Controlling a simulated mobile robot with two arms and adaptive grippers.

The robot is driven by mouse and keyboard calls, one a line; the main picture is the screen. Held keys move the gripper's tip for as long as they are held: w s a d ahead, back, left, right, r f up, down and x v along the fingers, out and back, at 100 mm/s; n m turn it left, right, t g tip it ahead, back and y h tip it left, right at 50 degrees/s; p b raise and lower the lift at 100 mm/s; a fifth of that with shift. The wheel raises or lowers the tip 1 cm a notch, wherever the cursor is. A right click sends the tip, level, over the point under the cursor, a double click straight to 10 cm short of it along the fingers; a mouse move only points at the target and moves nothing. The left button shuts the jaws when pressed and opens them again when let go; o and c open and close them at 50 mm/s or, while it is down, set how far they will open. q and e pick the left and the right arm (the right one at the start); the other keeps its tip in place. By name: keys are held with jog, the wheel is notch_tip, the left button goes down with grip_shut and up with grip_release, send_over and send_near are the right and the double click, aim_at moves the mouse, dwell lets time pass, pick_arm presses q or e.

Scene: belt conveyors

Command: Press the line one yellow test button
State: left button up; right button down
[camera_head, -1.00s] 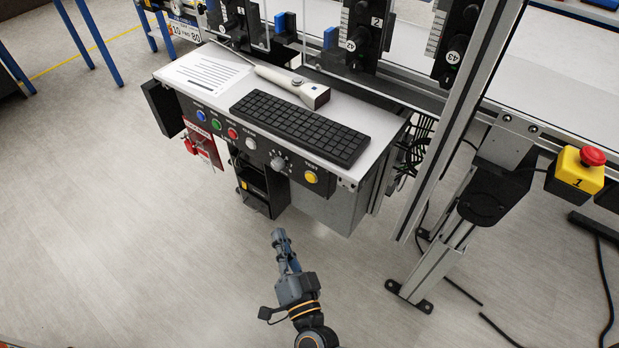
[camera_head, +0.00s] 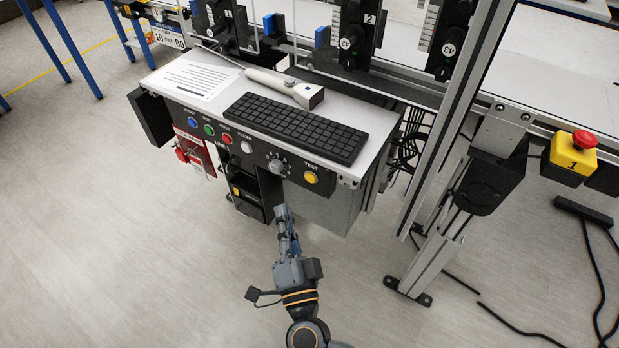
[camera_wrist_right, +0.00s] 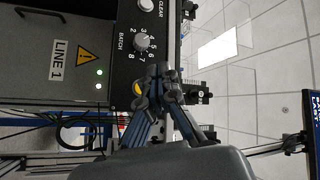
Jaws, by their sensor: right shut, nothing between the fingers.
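The yellow test button (camera_head: 311,177) sits at the right end of the dark control panel on the desk front, under the word TEST. My right gripper (camera_head: 281,210) is shut and empty, pointing at the desk front. In the head view its fingertips show below and left of the button, apart from it in the picture. In the right wrist view the fingertips (camera_wrist_right: 156,78) partly cover the yellow button (camera_wrist_right: 138,88); I cannot tell how wide the gap is. My left gripper is not in view.
The batch dial (camera_head: 278,166) is just left of the button. White, red, green and blue buttons continue leftward. A keyboard (camera_head: 295,127) and handheld scanner (camera_head: 290,86) lie on the desk. A metal post (camera_head: 452,130) and yellow emergency-stop box (camera_head: 570,158) stand right. Open floor lies in front.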

aim_at(310, 179)
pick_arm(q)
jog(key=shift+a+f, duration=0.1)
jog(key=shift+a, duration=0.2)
pick_arm(e)
jog(key=w+d, duration=0.4)
jog(key=w, duration=0.1)
jog(key=shift+w, duration=0.25)
dwell(1.0)
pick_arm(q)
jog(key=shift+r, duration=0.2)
pick_arm(e)
jog(key=shift+w+d, duration=0.25)
jog(key=shift+w, duration=0.05)
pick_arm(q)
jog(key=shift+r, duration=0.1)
pick_arm(e)
jog(key=shift+w+d, duration=0.2)
jog(key=shift+w, duration=0.15)
dwell(0.6)
pick_arm(q)
jog(key=shift+p, duration=0.3)
pick_arm(e)
jog(key=shift+s, duration=0.1)
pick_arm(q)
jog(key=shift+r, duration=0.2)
pick_arm(e)
jog(key=shift+s+a, duration=0.45)
jog(key=shift+s, duration=0.15)
